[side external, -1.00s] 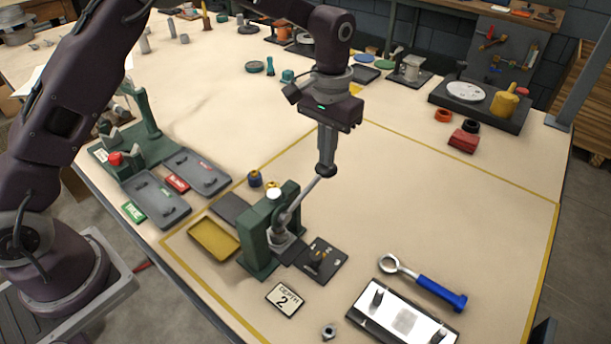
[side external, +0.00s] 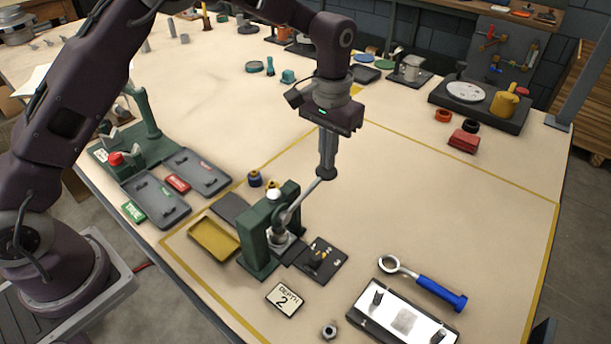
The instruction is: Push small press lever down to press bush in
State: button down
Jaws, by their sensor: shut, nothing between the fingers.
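The small green press (side external: 262,238) stands inside the yellow-lined area of the table. Its grey lever (side external: 300,202) slants up and to the right from the press head to a dark round knob (side external: 326,173). My gripper (side external: 326,165) is shut with nothing in it. It points straight down, and its fingertips are at the knob, appearing to touch it from above. Under the press head is a light metal piece (side external: 281,238); I cannot make out the bush itself or how deep it sits.
A yellow tray (side external: 213,239) lies left of the press and a dark plate with small parts (side external: 321,259) right of it.

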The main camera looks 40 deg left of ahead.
jog(key=shift+w+f, duration=0.15)
jog(key=shift+f, duration=0.4)
jog(key=shift+w+f, duration=0.15)
jog(key=shift+f, duration=0.4)
dwell(1.4)
dwell(0.4)
notch_tip(320, 180, up, 11)
dwell(0.7)
jog(key=s+a+r+t, duration=0.1)
jog(key=s+a+r, duration=0.2)
jog(key=s+r, duration=0.3)
jog(key=s+a+r+t, duration=0.1)
jog(key=s+a+r, duration=0.2)
jog(key=s+r, duration=0.25)
jog(key=s+a+f+t, duration=0.1)
jog(key=s+f, duration=0.1)
jog(key=s, duration=0.8)
jog(key=s+a+f+t, duration=0.2)
jog(key=s, duration=0.8)
jog(key=shift+s+a+t, duration=0.15)
jog(key=shift+s+t, duration=0.15)
jog(key=shift+s, duration=0.05)
